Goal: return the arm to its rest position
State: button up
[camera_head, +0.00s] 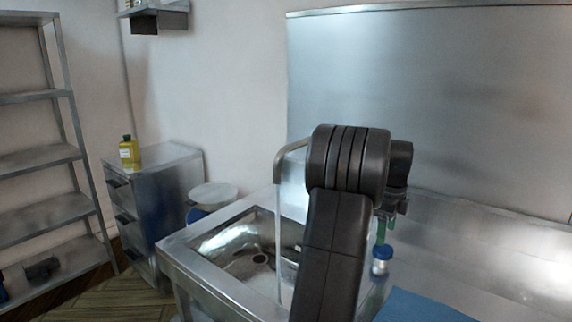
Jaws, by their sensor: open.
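My dark arm rises from the bottom middle of the picture. It bends over at a thick ribbed joint in front of the metal back panel. My gripper (388,211) is partly in view beyond that joint, on its right side, pointing down. Its jaws are open, though the arm hides part of them. Just below it is a small bottle (381,262) with a blue cap, and a narrow green thing (381,231) shows between the two. I cannot tell whether the gripper touches the green thing.
A blue board (421,307) lies at lower right. A drawer cabinet (165,200) bears a yellow bottle (129,152). A shelf rack (40,158) stands far left. The right counter is largely clear.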

notch_tip(320, 180, up, 8)
jog(key=shift+p, duration=0.3)
dwell(0.3)
